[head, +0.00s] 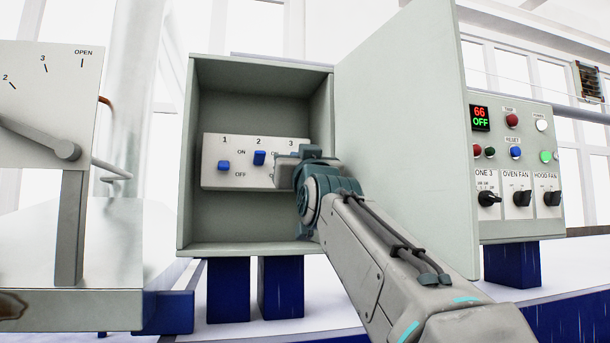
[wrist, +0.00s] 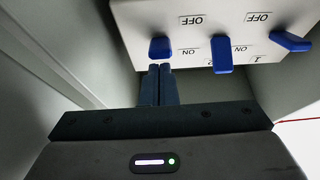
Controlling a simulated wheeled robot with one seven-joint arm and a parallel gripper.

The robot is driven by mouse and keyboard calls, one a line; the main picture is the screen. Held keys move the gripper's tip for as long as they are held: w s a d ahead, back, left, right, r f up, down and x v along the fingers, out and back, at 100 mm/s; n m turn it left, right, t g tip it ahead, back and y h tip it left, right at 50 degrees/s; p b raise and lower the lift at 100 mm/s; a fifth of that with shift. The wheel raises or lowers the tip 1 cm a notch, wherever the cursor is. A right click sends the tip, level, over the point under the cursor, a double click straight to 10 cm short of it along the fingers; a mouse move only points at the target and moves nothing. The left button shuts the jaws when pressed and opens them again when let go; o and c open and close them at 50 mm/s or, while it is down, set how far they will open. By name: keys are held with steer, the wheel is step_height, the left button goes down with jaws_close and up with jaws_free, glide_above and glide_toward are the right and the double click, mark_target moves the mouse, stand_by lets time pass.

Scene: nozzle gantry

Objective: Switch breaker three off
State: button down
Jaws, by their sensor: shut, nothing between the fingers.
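The breaker panel (head: 240,181) is a white plate inside an open grey box, with blue levers numbered 1, 2 and 3. Lever one (head: 223,166) sits low, towards OFF; lever two (head: 259,158) sits up, towards ON. My gripper and wrist hide lever three in the head view. The wrist view is upside down; there breaker three's blue lever (wrist: 160,48) is at the left of the row, and I cannot tell its position for certain. My gripper (wrist: 159,68) is shut and empty, its fingertips right by lever three on its ON side; contact is unclear.
The box's open door (head: 405,120) stands close to the right of my arm. The box's side wall (wrist: 50,70) is near the fingers. A control panel (head: 520,215) is further right, and a plate with a lever (head: 50,150) is at the left.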

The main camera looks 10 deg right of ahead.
step_height(320, 180, up, 4)
steer(key=s+p, duration=0.2)
steer(key=p, duration=0.1)
steer(key=s+f+b, duration=0.5)
steer(key=s+f, duration=0.2)
stand_by(0.4)
steer(key=shift+f, duration=0.1)
